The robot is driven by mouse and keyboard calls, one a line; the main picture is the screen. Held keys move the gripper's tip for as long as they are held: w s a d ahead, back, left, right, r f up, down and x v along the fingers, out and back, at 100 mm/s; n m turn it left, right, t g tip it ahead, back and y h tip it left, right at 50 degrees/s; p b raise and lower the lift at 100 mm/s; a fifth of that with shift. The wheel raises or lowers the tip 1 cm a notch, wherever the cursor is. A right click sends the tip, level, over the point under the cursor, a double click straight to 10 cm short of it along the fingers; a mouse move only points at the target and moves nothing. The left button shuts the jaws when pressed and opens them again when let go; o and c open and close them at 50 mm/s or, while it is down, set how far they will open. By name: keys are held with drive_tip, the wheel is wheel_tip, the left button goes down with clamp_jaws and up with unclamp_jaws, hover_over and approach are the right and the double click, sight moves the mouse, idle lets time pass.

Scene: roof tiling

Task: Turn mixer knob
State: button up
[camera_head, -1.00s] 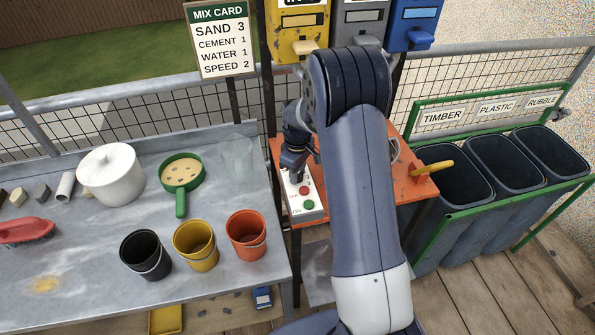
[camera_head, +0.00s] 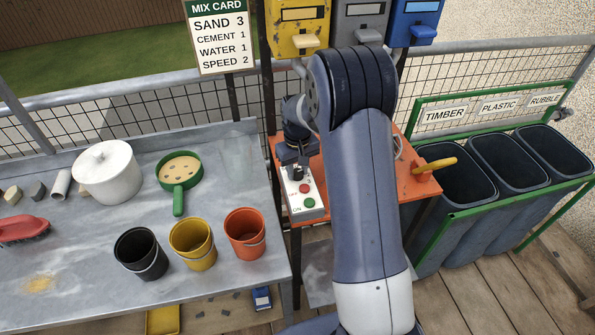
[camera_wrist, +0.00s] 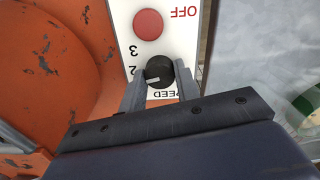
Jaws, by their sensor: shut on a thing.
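The mixer's white control panel (camera_head: 309,206) is on the orange mixer stand (camera_head: 418,190), with a red OFF button (camera_head: 305,188) and a green ON button (camera_head: 309,202). In the wrist view the black speed knob (camera_wrist: 159,71) has a pale pointer mark, with the printed numbers 3 and 2 beside it. My gripper (camera_wrist: 160,88) is shut on the knob, one finger on each side. The head view shows my gripper (camera_head: 297,170) over the panel's far end, hiding the knob. The mix card (camera_head: 218,38) reads SPEED 2.
A grey bench (camera_head: 80,270) at left bears a white pot (camera_head: 107,175), a green sieve (camera_head: 178,178) and black, yellow and orange buckets. Dark bins (camera_head: 452,190) stand at right in a green frame. Dispensers (camera_head: 357,30) hang behind my arm.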

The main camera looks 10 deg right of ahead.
sight(298, 171)
drive_tip(key=m+b, duration=0.1)
drive_tip(key=m, duration=0.4)
drive_tip(key=shift+m, duration=0.4)
drive_tip(key=m+b, duration=0.1)
drive_tip(key=m, duration=0.4)
drive_tip(key=shift+m, duration=0.3)
drive_tip(key=o, duration=1)
drive_tip(key=shift+c, duration=0.2)
wheel_tip(298, 171, up, 11)
drive_tip(key=shift+f, duration=0.2)
